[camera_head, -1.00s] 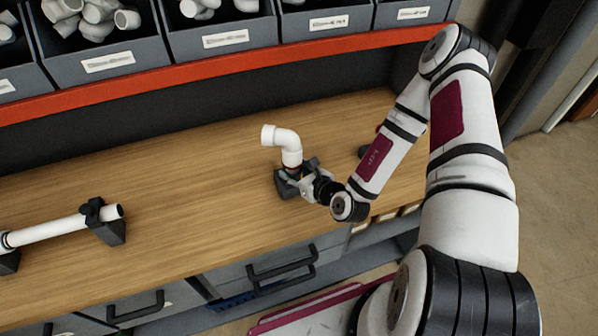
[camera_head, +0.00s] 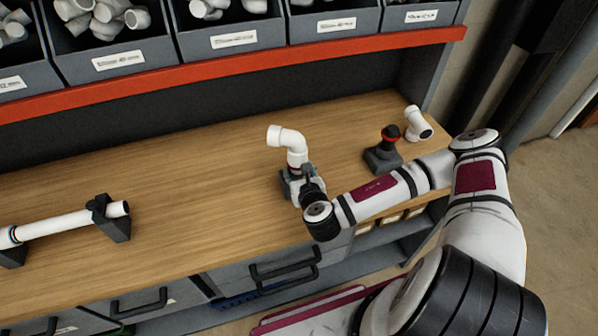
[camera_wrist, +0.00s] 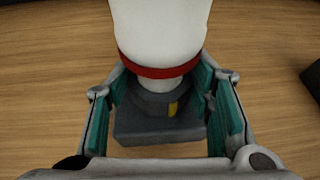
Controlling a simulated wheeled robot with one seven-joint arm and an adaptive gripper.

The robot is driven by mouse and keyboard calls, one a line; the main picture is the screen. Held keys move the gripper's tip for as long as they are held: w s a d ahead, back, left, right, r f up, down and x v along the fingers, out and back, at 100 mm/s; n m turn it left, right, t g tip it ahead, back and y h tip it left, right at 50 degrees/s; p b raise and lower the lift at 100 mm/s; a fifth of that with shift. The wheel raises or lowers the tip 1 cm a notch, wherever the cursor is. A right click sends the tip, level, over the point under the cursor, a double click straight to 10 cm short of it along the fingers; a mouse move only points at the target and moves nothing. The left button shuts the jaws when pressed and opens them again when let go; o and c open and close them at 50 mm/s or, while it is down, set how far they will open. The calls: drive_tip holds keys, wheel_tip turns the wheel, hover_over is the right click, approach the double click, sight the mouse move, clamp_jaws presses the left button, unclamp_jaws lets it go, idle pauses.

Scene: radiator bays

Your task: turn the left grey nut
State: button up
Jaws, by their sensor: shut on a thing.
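A white elbow pipe (camera_head: 292,145) stands on the bench with its upper opening facing left. It also shows in the wrist view (camera_wrist: 160,35), with a red ring (camera_wrist: 160,70) around its lower end. Below the ring is the left grey nut (camera_wrist: 158,104), with a yellow mark on its right side, above a dark base block (camera_wrist: 150,130). My gripper (camera_wrist: 163,88) has its teal-padded fingers on either side of the nut, shut on it. In the head view my gripper (camera_head: 301,180) is at the foot of the elbow and hides most of the nut.
A dark stand with a red ring (camera_head: 386,150) and a white pipe fitting (camera_head: 417,123) are to the right. A white pipe (camera_head: 60,224) lies in black holders at the left. Bins of fittings (camera_head: 225,38) stand above an orange shelf edge (camera_head: 180,80). The bench between is clear.

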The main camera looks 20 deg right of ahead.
drive_tip(key=shift+w+a+r+m+g+h+b, duration=0.1)
drive_tip(key=shift+m+g+h+b, duration=0.15)
drive_tip(key=shift+m+h, duration=0.8)
drive_tip(key=shift+w+r+m+g+h+b, duration=0.1)
drive_tip(key=shift+m+g+h, duration=0.15)
drive_tip(key=shift+m+h, duration=0.75)
drive_tip(key=o, duration=1.2)
drive_tip(key=shift+f, duration=0.1)
drive_tip(key=shift+c, duration=0.2)
drive_tip(key=shift+s+n+y, duration=0.15)
drive_tip(key=shift+n+y, duration=0.1)
drive_tip(key=shift+n, duration=0.2)
drive_tip(key=shift+n+t+y, duration=0.4)
drive_tip(key=shift+n+y, duration=0.2)
drive_tip(key=shift+n+y+p, duration=0.4)
drive_tip(key=shift+n+y, duration=0.7)
drive_tip(key=shift+y, duration=0.2)
drive_tip(key=shift+n+y, duration=0.4)
drive_tip(key=shift+d+n+y, duration=0.25)
drive_tip(key=shift+n+y, duration=0.05)
drive_tip(key=shift+y, duration=0.2)
